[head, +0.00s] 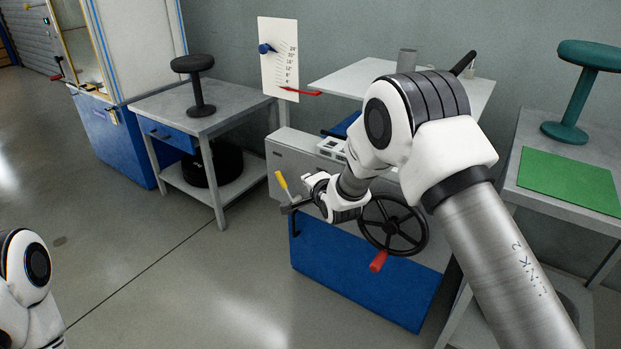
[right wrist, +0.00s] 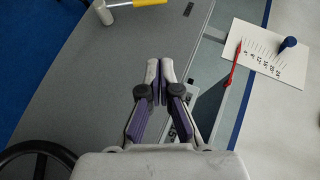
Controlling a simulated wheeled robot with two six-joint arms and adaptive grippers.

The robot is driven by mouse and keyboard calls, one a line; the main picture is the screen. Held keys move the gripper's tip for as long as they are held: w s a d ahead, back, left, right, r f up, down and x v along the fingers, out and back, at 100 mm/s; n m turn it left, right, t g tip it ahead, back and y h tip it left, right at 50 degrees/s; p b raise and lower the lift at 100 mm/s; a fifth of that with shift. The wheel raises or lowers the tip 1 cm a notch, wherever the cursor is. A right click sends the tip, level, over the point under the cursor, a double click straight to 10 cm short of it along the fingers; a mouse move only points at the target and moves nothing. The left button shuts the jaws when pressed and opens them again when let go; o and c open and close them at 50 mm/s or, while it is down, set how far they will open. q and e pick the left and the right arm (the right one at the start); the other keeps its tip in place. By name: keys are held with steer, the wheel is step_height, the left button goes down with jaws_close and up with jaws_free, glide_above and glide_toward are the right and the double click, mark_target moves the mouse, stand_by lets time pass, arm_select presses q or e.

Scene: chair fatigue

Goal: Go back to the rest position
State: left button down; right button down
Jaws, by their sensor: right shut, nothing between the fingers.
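My right gripper (head: 292,207) reaches in from the right in the head view, over the front left of the grey and blue machine bench (head: 365,275). In the right wrist view its two fingers (right wrist: 160,70) are together with nothing between them. Only a white joint of my left arm shows at the lower left; the left gripper is not in view.
A black handwheel (head: 393,225) with a red grip stands near my right wrist. A scale board (head: 279,58) with a red pointer stands behind. A side table (head: 205,112) with a black stool is at left; a grey table with a green mat (head: 570,180) is at right. The floor at front left is clear.

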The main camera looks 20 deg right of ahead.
steer(key=shift+s, duration=0.2)
